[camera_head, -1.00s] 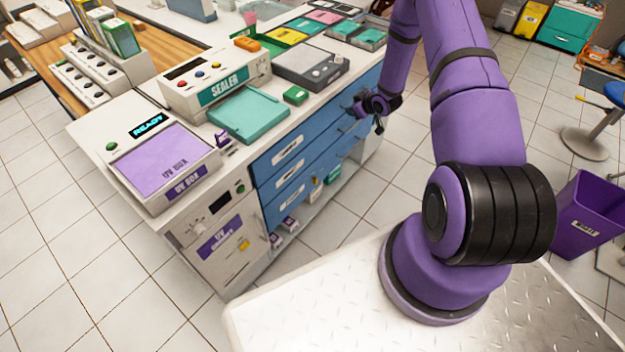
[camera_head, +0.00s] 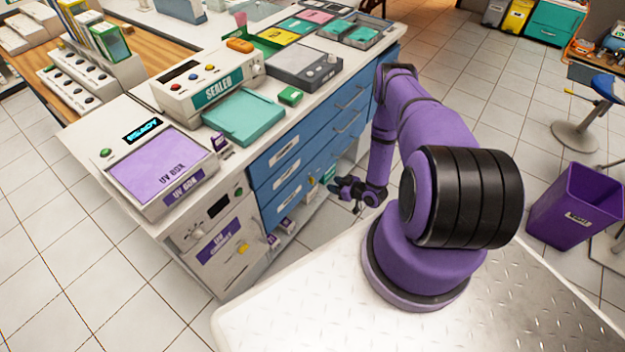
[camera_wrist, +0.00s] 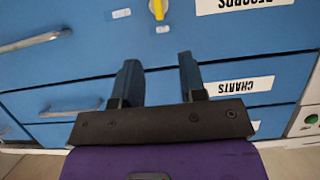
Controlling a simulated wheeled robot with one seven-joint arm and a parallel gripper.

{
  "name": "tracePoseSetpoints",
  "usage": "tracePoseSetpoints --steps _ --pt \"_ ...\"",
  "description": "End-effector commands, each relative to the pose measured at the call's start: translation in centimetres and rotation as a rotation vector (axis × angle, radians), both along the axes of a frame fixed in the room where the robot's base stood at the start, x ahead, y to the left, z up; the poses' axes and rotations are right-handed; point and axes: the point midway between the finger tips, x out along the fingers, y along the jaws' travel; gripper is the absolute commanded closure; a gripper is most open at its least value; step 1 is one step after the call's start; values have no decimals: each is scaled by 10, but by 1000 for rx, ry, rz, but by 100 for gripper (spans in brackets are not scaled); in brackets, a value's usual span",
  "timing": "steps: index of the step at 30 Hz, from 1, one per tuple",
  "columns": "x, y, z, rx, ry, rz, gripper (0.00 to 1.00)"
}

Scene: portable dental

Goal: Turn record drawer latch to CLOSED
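The wrist view shows the blue drawer fronts upside down. The yellow latch (camera_wrist: 157,8) is at its top edge, partly cut off, beside the RECORDS label (camera_wrist: 245,4). Small white marks (camera_wrist: 162,29) sit near it, too small to read. My gripper (camera_wrist: 160,75) is open and empty, its two dark fingers apart and pointing toward the drawer fronts, with the latch beyond them.
The CHARTS label (camera_wrist: 243,86) is on the neighbouring drawer. Metal bar handles (camera_wrist: 35,40) stick out from drawers. The UV cabinet (camera_head: 222,235) adjoins the drawers at left. A purple bin (camera_head: 575,205) stands at right.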

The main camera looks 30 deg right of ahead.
Motion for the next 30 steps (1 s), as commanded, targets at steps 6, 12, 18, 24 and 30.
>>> tracePoseSetpoints --steps 6,12,18,24,30 --pt "21 9 -9 0 -2 1 62" --pt "53 20 -23 -1 -3 1 62" --pt "78 29 -34 -1 -1 2 62" --pt "91 34 -40 0 0 0 62" --pt "92 34 -41 -1 1 -1 62"
